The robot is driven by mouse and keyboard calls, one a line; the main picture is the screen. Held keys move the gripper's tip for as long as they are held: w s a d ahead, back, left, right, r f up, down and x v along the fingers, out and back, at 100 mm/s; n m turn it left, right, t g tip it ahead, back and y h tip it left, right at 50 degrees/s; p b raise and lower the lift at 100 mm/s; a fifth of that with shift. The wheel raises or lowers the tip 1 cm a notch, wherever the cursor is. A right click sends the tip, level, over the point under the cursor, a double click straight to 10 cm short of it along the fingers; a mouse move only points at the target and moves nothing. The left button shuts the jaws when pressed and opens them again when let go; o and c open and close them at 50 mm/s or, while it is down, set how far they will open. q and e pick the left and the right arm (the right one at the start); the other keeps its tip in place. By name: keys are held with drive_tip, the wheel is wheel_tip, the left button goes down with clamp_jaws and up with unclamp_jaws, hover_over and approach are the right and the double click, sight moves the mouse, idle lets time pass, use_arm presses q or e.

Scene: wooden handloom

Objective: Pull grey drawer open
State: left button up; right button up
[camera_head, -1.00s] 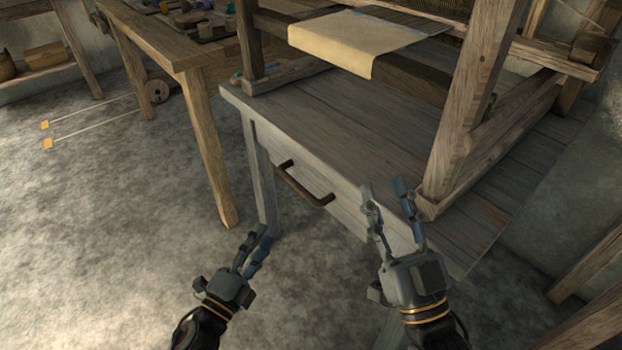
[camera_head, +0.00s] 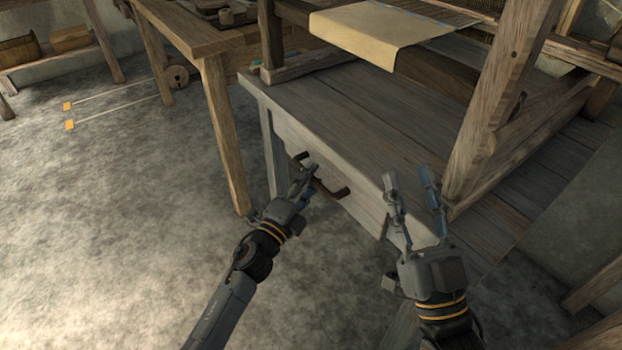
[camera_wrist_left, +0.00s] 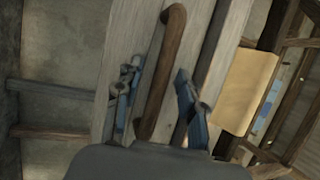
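The grey drawer (camera_head: 362,208) is in the front of the grey wooden table and looks closed. Its dark brown bar handle (camera_head: 335,191) is partly hidden by my left gripper (camera_head: 303,178) in the head view. In the left wrist view the handle (camera_wrist_left: 163,65) runs lengthwise between the two spread fingers of my left gripper (camera_wrist_left: 155,93). These fingers are open, one on each side of the handle; I cannot tell if they touch it. My right gripper (camera_head: 410,182) is open and empty, in front of the table's right part.
The loom frame (camera_head: 490,110) with pale cloth (camera_head: 385,35) stands on the grey table (camera_head: 350,105). A brown wooden table (camera_head: 190,40) stands behind on the left.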

use_arm(q)
drive_tip(key=shift+w+d, duration=0.15)
drive_tip(key=shift+w, duration=0.1)
use_arm(e)
drive_tip(key=shift+s+r, duration=0.15)
use_arm(q)
clamp_jaws()
